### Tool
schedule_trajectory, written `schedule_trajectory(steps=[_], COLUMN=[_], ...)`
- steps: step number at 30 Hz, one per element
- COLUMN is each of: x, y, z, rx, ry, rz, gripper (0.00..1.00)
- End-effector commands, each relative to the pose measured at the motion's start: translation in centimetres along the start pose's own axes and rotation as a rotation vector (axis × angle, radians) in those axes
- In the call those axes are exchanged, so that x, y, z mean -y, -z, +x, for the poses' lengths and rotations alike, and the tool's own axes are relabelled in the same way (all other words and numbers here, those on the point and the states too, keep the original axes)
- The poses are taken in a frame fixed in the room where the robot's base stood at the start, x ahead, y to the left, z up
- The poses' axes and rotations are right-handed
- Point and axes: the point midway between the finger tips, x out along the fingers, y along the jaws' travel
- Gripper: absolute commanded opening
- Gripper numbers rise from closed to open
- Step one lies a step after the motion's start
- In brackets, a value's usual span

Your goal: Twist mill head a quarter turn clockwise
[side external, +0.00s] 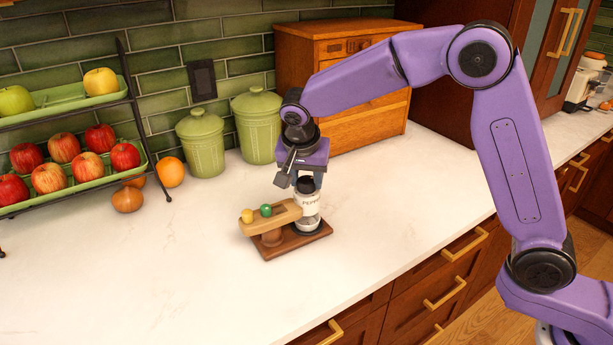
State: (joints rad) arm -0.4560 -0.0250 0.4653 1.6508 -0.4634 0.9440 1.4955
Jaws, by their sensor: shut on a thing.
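The mill is a white cylinder (307,210) with dark lettering that appears to begin "PEPP". It stands upright at the right end of a dark wooden base (288,246) on the counter. Its dark mill head (306,185) is at the top, partly hidden by my fingers. My gripper (307,181) points down from above and is shut on the mill head. A light wooden bar (271,218) sits beside the mill on a round wooden post (271,238). A yellow knob (247,215) and a green knob (266,210) are on top of the bar.
Two green lidded canisters (203,146) (256,128) and a wooden drawer cabinet (300,62) stand behind. A tiered rack (146,150) of apples is at the left, with an orange (170,172) beside it. The white counter (150,270) is clear in front and left.

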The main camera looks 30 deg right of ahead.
Motion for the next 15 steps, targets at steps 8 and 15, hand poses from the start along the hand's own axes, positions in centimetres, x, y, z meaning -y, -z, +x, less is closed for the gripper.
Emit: schedule_trajectory(steps=[8, 15], x=[0.10, 0.09], y=[-0.08, -0.08], z=[-0.07, -0.06], rx=[0.001, 0.001], ry=[0.001, 0.001], rz=[0.004, 0.004], gripper=[0.13, 0.68])
